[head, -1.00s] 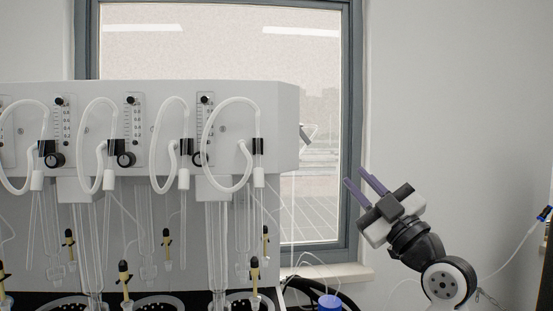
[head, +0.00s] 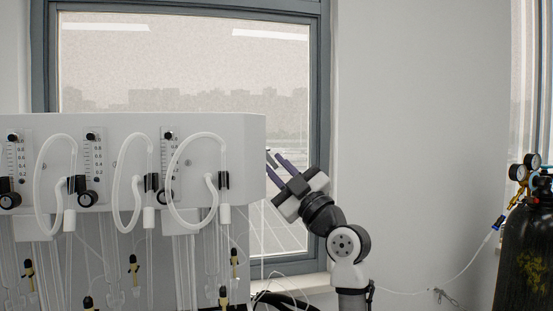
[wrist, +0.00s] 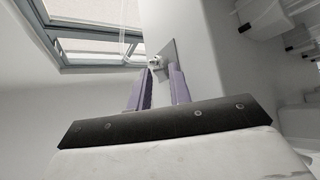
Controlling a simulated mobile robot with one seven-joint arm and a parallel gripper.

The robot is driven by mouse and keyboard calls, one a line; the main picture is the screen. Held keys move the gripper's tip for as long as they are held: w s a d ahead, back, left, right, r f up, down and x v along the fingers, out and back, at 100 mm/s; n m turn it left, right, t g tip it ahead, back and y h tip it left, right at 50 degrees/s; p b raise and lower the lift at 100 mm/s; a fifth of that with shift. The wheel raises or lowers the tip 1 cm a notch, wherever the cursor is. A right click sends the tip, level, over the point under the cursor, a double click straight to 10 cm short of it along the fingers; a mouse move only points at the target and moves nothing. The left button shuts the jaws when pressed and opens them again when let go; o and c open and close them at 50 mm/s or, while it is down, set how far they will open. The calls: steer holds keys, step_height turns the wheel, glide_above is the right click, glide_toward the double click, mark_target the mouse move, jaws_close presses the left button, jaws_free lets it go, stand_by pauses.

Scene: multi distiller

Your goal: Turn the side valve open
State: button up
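The side valve is a small grey lever (head: 271,159) on the right side wall of the white distiller cabinet (head: 230,126). In the wrist view the flat grey lever (wrist: 169,53) and a small pale fitting beside it show just past my fingertips. My gripper (head: 272,162) has two purple fingers pointing up and left at the lever. In the wrist view my gripper (wrist: 160,70) is open, with a gap between the fingers and nothing held. The lever lines up with the gap; I cannot tell whether a finger touches it.
The cabinet front carries flow meters (head: 93,160), white looped hoses (head: 172,160) and glass tubes. A window (head: 185,70) stands behind. A black gas cylinder (head: 525,255) with gauges is at the far right, with a thin hose crossing toward my arm. The wall right of my arm is clear.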

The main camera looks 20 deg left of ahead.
steer(key=shift+w+a+r, duration=0.15)
steer(key=shift+a, duration=0.1)
jaws_close()
